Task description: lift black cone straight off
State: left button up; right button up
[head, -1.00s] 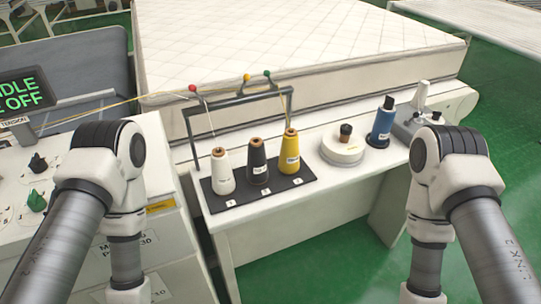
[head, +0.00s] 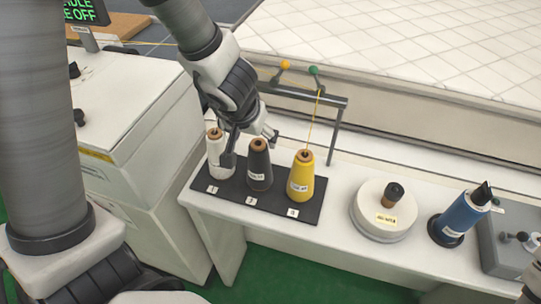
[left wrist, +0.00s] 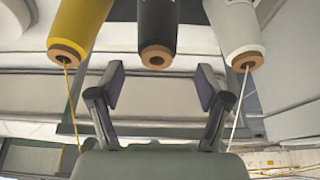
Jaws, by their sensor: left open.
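The black cone (head: 260,172) stands upright in the middle of a dark mat (head: 238,196), at the spot labelled 2. The white cone (head: 214,155) stands to its left and the yellow cone (head: 301,176) to its right. My left gripper (head: 251,152) is open and empty, close to the top of the black cone. In the left wrist view, the black cone (left wrist: 157,25) appears just beyond and centred between the open fingers (left wrist: 158,84). I see no contact. No thread shows on the black cone.
A thread frame (head: 333,132) with guide beads stands behind the cones. Threads run from the white and yellow cones in the left wrist view. A round white base (head: 383,218) and a blue spool (head: 460,214) stand to the right on the table.

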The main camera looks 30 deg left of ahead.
pick_arm(q)
notch_tip(320, 180, down, 2)
jog(key=shift+a+f+b, duration=0.15)
jog(key=shift+f+b, duration=0.05)
jog(key=shift+b, duration=0.65)
jog(key=b+x, duration=0.2)
jog(key=x, duration=0.1)
jog(key=b+x, duration=0.1)
jog(key=shift+w+d+f, duration=0.25)
jog(key=shift+w+d, duration=0.1)
jog(key=shift+w, duration=0.1)
jog(key=shift+w+f+b, duration=0.2)
jog(key=shift+f+b, duration=0.05)
jog(key=shift+b, duration=0.15)
jog(key=shift+s+a+r, duration=0.1)
jog(key=shift+a+r, duration=0.05)
jog(key=shift+r, duration=0.05)
jog(key=shift+s, duration=0.1)
grip_shut()
notch_tip(320, 180, up, 10)
jog(key=p, duration=1)
send_over(259, 150)
jog(key=w+a, duration=0.1)
jog(key=w, duration=0.1)
jog(key=shift+w+a, duration=0.1)
jog(key=shift+a, duration=0.1)
